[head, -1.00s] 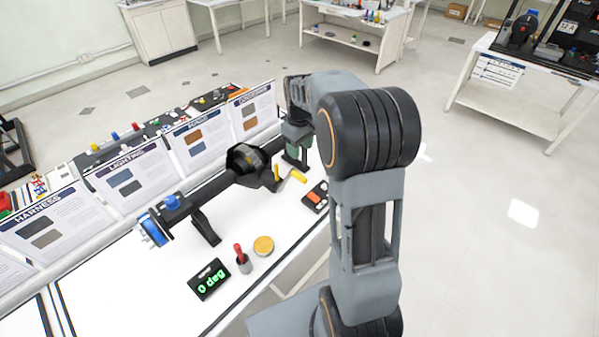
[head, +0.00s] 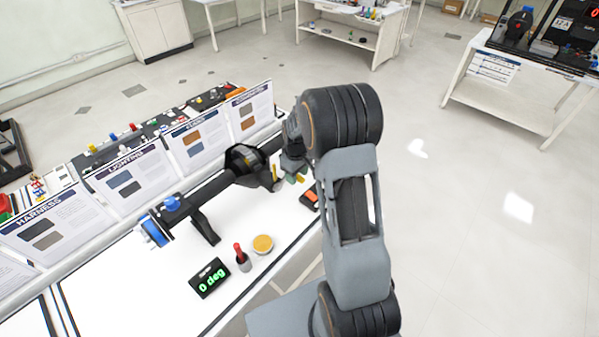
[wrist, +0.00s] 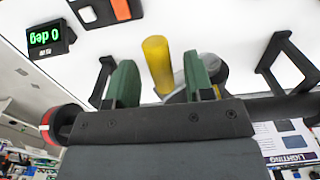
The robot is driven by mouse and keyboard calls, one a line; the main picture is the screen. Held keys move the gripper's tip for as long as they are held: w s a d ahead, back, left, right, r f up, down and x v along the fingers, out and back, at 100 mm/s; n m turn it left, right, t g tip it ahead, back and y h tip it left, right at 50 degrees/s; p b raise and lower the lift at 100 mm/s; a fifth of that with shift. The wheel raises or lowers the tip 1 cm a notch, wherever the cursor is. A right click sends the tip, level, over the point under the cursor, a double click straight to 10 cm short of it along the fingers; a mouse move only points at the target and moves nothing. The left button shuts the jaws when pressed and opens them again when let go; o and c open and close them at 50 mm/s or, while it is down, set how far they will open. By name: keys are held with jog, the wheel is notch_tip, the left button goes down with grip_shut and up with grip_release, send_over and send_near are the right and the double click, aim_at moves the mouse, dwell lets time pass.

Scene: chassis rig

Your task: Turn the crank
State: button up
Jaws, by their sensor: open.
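The crank's yellow handle (wrist: 157,62) shows in the wrist view between and just beyond the tips of my gripper's green fingers (wrist: 160,80). The fingers are apart, one on each side of it, with a gap visible on the left; I cannot tell whether the right one touches. In the head view my gripper (head: 295,171) is at the crank end of the dark axle assembly (head: 208,190), and the arm partly hides the crank. A small black display (head: 209,279) reads 0 deg; it also shows in the wrist view (wrist: 50,36).
A red-handled tool (head: 242,258) and a round tan-topped thing (head: 263,244) stand on the white bench in front of the axle. A black box with an orange top (head: 310,198) lies near the crank. Upright label boards (head: 128,176) line the back.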

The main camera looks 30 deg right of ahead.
jog(key=shift+c, duration=0.3)
grip_shut()
jog(key=shift+w+d, duration=0.1)
jog(key=shift+d, duration=0.1)
jog(key=shift+r, duration=0.1)
jog(key=shift+a, duration=0.1)
jog(key=shift+a+r, duration=0.15)
dwell(0.3)
